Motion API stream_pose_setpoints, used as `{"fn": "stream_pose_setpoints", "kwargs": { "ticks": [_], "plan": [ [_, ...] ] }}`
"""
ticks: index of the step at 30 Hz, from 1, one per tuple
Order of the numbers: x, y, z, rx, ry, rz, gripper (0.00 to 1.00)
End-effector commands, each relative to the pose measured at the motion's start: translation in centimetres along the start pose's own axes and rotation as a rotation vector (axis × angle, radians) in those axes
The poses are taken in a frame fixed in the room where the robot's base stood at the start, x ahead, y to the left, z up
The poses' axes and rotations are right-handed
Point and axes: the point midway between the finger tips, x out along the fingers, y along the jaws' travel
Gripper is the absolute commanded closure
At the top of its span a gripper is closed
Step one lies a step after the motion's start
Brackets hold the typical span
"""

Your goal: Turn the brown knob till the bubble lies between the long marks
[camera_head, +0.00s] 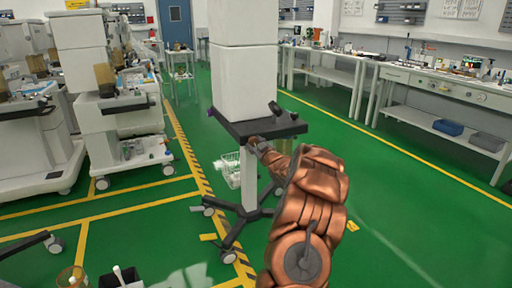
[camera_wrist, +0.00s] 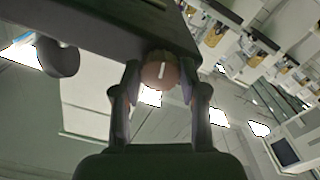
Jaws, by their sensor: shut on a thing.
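The brown knob (camera_wrist: 160,70) shows in the wrist view, round, with a pale line across its face that stands nearly upright. It sits at the edge of a dark shelf (camera_wrist: 110,28). My gripper (camera_wrist: 160,80) has one finger on each side of the knob and is shut on it. In the head view my gripper (camera_head: 258,145) reaches the front edge of the black shelf (camera_head: 240,127) of a white cart column (camera_head: 245,85); my arm and fingers mostly hide the knob there. I cannot make out the bubble or the long marks in either view.
A dark round knob (camera_wrist: 58,58) sits left of the brown one in the wrist view. The cart has a wheeled base (camera_head: 250,213) and a wire basket (camera_head: 231,168). White machines (camera_head: 85,60) stand left, benches (camera_head: 440,85) right. Green floor to the right is clear.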

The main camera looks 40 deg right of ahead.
Motion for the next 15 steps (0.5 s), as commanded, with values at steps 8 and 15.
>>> {"fn": "stream_pose_setpoints", "kwargs": {
  "ticks": [8, 15],
  "plan": [
    [0.00, 0.04, -0.03, 0.002, 0.000, 0.001, 0.42],
    [0.01, -0.01, -0.04, 0.002, 0.000, 0.000, 0.32]
  ]
}}
